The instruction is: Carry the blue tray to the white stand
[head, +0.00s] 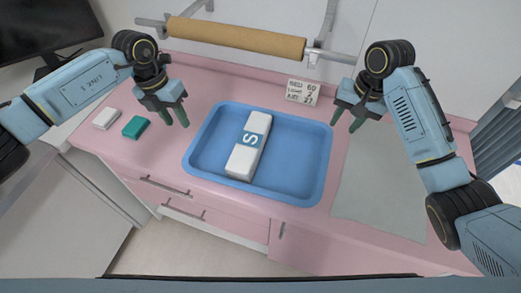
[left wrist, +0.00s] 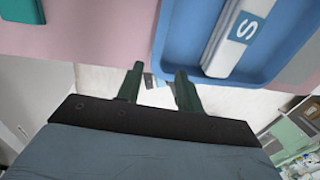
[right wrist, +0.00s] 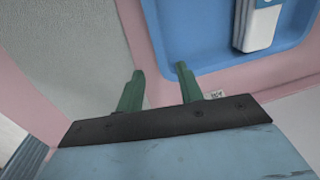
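The blue tray (head: 205,166) lies flat on the pink counter, and its rim also shows in the left wrist view (left wrist: 176,62) and the right wrist view (right wrist: 172,68). A white package with a teal band marked S (head: 240,163) lies inside it. My left gripper (head: 176,121) is open and empty, above the counter just left of the tray. My right gripper (head: 345,126) is open and empty, above the counter just right of the tray. Neither gripper touches the tray. I cannot identify a white stand in these views.
A grey mat (head: 375,190) covers the counter right of the tray. A white block (head: 106,119) and a teal block (head: 136,127) lie at the left. A small lettered card (head: 301,92) stands behind the tray. A tan roll (head: 235,38) hangs on the wall bar.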

